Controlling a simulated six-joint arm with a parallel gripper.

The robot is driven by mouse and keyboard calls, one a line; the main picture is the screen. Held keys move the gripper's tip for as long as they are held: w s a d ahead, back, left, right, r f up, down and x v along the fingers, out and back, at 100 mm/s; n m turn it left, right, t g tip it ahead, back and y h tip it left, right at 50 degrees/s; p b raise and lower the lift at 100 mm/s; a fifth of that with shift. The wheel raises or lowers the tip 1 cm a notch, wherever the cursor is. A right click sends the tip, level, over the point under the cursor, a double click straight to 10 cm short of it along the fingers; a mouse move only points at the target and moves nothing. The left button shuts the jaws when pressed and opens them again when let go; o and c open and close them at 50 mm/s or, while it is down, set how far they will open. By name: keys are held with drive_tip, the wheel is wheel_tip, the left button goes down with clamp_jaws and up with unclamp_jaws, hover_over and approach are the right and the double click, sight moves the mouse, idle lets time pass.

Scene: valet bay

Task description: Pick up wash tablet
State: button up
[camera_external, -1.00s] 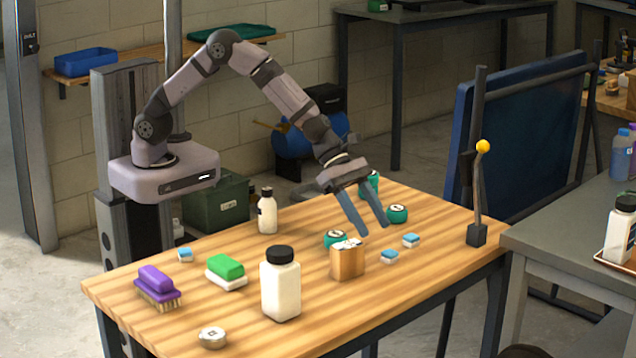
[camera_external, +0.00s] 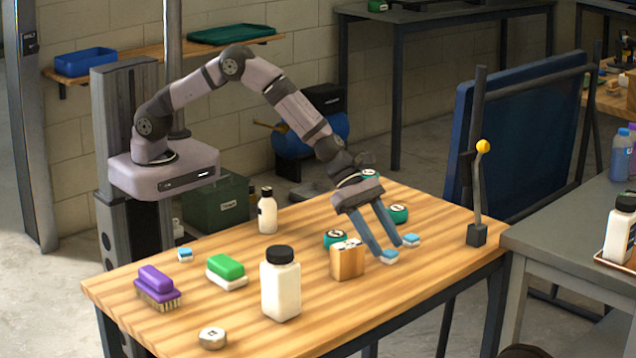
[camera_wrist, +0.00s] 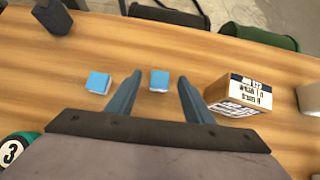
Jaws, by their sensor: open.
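Small blue-and-white wash tablets lie on the wooden table. One wash tablet (camera_external: 389,257) is beside the wooden box; it also shows in the wrist view (camera_wrist: 159,81), in the gap between my fingertips. A second tablet (camera_external: 411,241) lies just to its right, and in the wrist view (camera_wrist: 98,83) it is left of my left finger. A third tablet (camera_external: 185,254) lies at the table's far left. My gripper (camera_external: 386,249) is open and empty, pointing down near the tabletop; its two fingers also show in the wrist view (camera_wrist: 160,78). Fingertip height above the table is hard to judge.
A wooden box (camera_external: 347,262) with a printed label (camera_wrist: 240,88) stands close to one finger. A lever's dark base (camera_external: 476,235) stands at the right.

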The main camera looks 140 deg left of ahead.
sight(387, 250)
drive_tip(key=shift+x, duration=0.9)
drive_tip(key=c, duration=1.1)
drive_tip(key=shift+r, duration=0.1)
wheel_tip(387, 250, up, 10)
drive_tip(key=p, duration=0.3)
drive_tip(key=shift+p, duration=0.3)
